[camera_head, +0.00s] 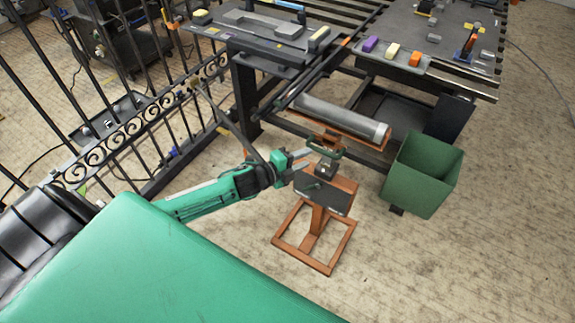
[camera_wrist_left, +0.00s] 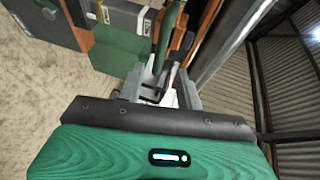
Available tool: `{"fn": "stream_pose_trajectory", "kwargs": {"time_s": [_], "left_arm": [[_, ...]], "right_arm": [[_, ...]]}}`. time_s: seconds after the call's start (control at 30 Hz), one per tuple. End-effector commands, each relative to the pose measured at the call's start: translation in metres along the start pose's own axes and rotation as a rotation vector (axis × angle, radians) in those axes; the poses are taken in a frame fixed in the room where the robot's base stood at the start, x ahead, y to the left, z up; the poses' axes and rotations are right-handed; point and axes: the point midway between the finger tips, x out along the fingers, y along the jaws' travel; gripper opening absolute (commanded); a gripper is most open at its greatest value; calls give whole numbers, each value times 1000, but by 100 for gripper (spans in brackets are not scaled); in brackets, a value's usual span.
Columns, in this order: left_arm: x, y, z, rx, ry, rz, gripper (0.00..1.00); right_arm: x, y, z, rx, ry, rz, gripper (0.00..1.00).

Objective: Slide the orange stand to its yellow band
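The orange stand (camera_head: 315,226) is upright on the floor, with an open rectangular base frame and a dark box-like panel (camera_head: 325,195) on its post. A green handle (camera_head: 326,152) is at its top; a green bar also shows in the left wrist view (camera_wrist_left: 168,35). My left gripper (camera_head: 306,158) is at this handle. In the left wrist view, the bar runs down to between the grey fingers (camera_wrist_left: 162,80). Whether they are closed on it is unclear. My right gripper is out of view. I cannot make out a yellow band on the floor.
A green bin (camera_head: 423,174) stands right of the stand. Behind is a dark workbench (camera_head: 447,45) with a grey cylinder (camera_head: 342,117) low at its front. A black scrolled iron gate (camera_head: 120,138) is at the left. Floor in front and right of the stand is clear.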

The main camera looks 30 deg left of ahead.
Motion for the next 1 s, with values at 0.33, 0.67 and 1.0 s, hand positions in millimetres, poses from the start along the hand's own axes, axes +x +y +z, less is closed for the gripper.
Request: {"fn": "stream_pose_trajectory", "kwargs": {"time_s": [0.33,0.67,1.0], "left_arm": [[-47,1,0,-2,0,1,36],[-57,0,0,0,0,-1,36],[-56,0,0,0,0,-1,36]], "right_arm": [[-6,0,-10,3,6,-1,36],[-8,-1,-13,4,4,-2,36],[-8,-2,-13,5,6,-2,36]]}}
